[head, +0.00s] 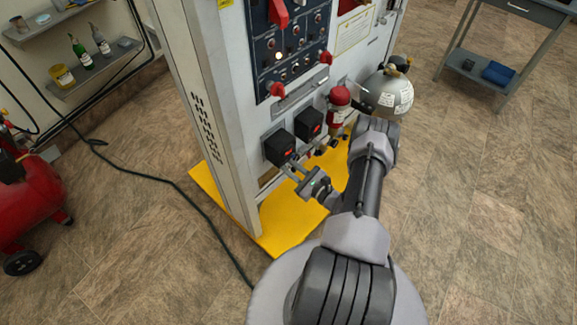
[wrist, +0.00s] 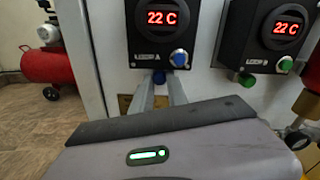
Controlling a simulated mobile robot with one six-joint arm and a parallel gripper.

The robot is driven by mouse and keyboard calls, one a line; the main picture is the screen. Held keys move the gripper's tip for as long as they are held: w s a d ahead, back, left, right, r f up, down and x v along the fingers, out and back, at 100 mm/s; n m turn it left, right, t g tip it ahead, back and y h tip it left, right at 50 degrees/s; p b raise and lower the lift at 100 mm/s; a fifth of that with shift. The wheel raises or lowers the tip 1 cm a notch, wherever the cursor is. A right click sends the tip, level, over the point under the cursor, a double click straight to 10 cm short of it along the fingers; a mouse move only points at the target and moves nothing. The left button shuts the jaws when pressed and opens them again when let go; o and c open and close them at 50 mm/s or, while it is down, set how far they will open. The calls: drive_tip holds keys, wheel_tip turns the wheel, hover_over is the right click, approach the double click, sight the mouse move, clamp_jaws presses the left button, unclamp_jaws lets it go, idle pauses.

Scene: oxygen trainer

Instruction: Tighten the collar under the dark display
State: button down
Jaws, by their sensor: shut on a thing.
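Two black display boxes hang side by side on the panel. In the wrist view both are lit with a red 22 C, so neither is dark. The left display box (wrist: 159,32) has a blue knob (wrist: 178,57) on its front and a blue collar (wrist: 159,76) under it. The right display box (wrist: 285,30) has a green knob (wrist: 285,64) and a green collar (wrist: 246,79) under it. My gripper (wrist: 161,84) is below the left box, its two fingers shut on the blue collar. It also shows in the head view (head: 294,167); the collar is hidden there.
A red cylinder (head: 338,105) and a grey tank (head: 388,93) stand right of the displays. A yellow base plate (head: 275,235) lies under the cabinet. A red compressor (head: 35,205) is at far left, and a dark cable crosses the floor.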

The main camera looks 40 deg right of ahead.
drive_tip(key=shift+m, duration=0.4)
drive_tip(key=shift+a+m, duration=0.1)
drive_tip(key=shift+m, duration=2.5)
drive_tip(key=c, duration=1.3)
unclamp_jaws()
drive_tip(key=s+d+p, duration=0.1)
drive_tip(key=s+p, duration=0.3)
drive_tip(key=s, duration=1.3)
drive_tip(key=shift+s+d, duration=0.2)
